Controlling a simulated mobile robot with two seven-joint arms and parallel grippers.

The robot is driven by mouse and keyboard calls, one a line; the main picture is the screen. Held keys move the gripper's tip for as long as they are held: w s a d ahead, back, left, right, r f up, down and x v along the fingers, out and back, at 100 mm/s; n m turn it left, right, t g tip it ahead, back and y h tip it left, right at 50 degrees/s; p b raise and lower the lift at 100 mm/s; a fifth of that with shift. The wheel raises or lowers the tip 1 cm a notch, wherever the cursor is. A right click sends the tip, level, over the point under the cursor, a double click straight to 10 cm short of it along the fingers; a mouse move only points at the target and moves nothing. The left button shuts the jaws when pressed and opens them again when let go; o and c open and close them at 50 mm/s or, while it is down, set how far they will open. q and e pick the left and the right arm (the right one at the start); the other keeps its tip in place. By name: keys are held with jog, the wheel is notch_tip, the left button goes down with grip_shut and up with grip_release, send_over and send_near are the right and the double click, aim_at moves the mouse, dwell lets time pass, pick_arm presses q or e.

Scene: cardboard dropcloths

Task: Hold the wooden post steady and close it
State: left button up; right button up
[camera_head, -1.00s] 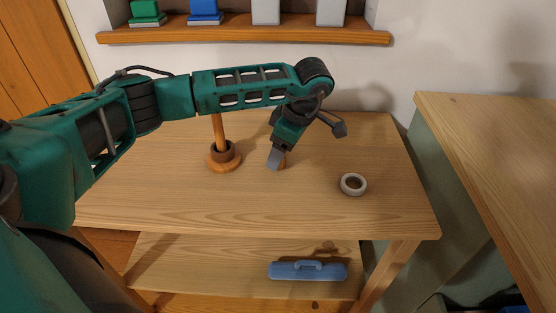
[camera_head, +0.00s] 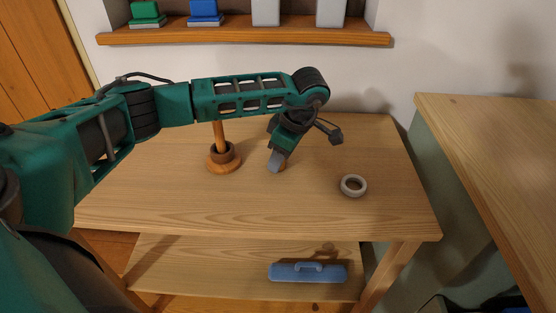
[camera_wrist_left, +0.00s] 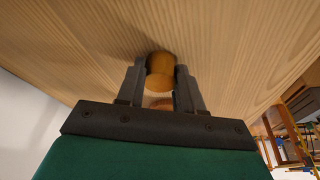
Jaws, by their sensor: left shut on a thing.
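A tall wooden post (camera_head: 219,133) stands upright on a round wooden base (camera_head: 224,166), with a darker brown ring around its foot. The arm hides its upper end. My left gripper (camera_head: 276,164) points down to the table, right of that base and apart from it. It is shut on a short wooden cylinder (camera_head: 284,165), mostly hidden behind the fingers in the head view. In the left wrist view this cylinder (camera_wrist_left: 160,69) sits between the two fingers, and a second brown rounded surface shows nearer the palm. My right gripper is not in view.
A white ring (camera_head: 343,187) lies flat on the wooden table (camera_head: 170,205), right of my gripper. A blue case with a handle (camera_head: 290,273) lies on the lower shelf. A wall shelf (camera_head: 250,38) and a right-hand counter (camera_head: 500,150) border the table. The table's front is clear.

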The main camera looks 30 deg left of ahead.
pick_arm(q)
jog(key=shift+c, duration=0.5)
jog(key=shift+r, duration=0.65)
notch_tip(320, 180, up, 19)
jog(key=p, duration=0.3)
jog(key=shift+f+p, duration=0.15)
jog(key=shift+p, duration=0.2)
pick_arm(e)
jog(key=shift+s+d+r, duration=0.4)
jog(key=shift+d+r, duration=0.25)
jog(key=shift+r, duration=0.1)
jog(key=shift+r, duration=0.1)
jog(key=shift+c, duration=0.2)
